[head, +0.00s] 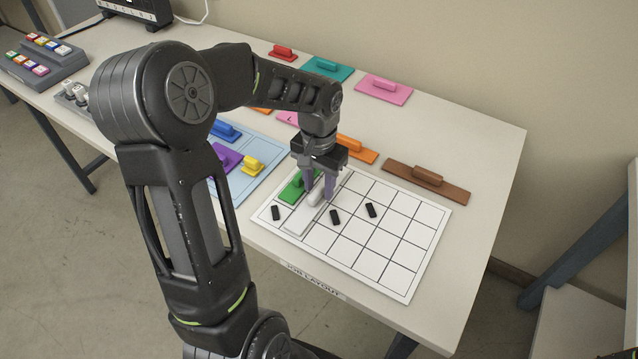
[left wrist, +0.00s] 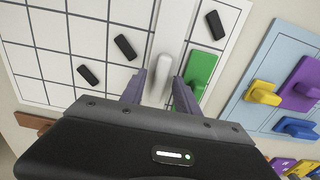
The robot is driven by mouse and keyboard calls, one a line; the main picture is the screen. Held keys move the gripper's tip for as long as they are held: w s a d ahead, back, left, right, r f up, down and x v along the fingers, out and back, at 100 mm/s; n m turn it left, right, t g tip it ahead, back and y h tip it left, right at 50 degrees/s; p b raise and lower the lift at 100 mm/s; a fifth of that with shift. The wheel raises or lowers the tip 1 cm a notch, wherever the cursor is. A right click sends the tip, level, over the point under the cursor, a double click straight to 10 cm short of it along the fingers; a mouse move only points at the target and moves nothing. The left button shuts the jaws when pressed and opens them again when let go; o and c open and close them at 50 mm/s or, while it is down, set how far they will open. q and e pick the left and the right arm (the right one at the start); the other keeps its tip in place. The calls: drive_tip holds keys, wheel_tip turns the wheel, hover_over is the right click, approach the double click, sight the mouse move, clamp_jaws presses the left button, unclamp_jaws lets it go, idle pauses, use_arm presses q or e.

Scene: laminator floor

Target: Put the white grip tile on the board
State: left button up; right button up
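The white grip tile (head: 298,224) is a long strip with a rounded upright grip, lying over the near-left part of the gridded white board (head: 432,217). It appears flat, but I cannot tell whether it touches the board. In the left wrist view its grip (left wrist: 160,72) stands between the two purple fingers of my left gripper (left wrist: 160,88). In the head view my left gripper (head: 319,190) points down with a finger on each side of the grip. The fingers are very close to it; whether they press on it is unclear.
A green tile (head: 292,187) lies close beside the white one on the board. Several small black blocks, one here (head: 371,210), lie on the board. A blue mat (head: 263,173) with colored tiles is to the left. A brown tile (head: 428,182) lies behind the board.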

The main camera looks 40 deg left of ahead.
sight(319, 188)
use_arm(q)
drive_tip(key=shift+r, duration=0.1)
wheel_tip(319, 188, up, 12)
idle(0.5)
idle(0.5)
